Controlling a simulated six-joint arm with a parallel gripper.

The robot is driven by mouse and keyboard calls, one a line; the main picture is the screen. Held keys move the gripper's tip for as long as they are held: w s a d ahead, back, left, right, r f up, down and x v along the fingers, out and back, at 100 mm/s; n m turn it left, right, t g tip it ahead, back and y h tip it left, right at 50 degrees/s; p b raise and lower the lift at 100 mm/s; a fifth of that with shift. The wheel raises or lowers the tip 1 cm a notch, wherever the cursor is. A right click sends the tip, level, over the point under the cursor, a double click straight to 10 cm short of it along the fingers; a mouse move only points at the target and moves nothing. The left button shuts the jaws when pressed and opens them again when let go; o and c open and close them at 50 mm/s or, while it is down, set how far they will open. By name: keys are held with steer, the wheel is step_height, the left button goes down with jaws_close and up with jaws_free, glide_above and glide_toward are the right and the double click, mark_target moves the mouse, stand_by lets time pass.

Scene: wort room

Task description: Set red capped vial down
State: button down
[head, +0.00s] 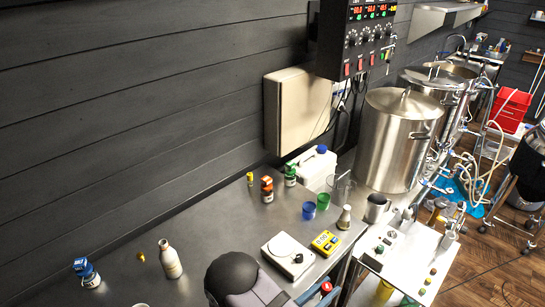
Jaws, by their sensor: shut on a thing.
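A small round red cap (327,286) shows at the bottom edge of the head view, just off the front edge of the steel counter (215,215). It appears to be the top of the red capped vial; the vial's body is hidden. My gripper (325,292) is around it, low in the picture, mostly cut off by the frame and partly covered by my arm. It is shut on the vial. Whether the vial touches anything below cannot be told.
Near the gripper are a white scale (287,255) and yellow meter (325,243). A white bottle (170,260) stands left. The counter's middle is clear.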

steer(key=shift+d+r+g, duration=0.3)
steer(key=shift+d, duration=0.1)
steer(key=f+n+t+y+b, duration=0.4)
steer(key=f+y, duration=0.1)
steer(key=shift+a+t+b, duration=0.2)
steer(key=shift+t+b, duration=0.2)
steer(key=shift+d+f, duration=0.1)
steer(key=shift+d, duration=0.05)
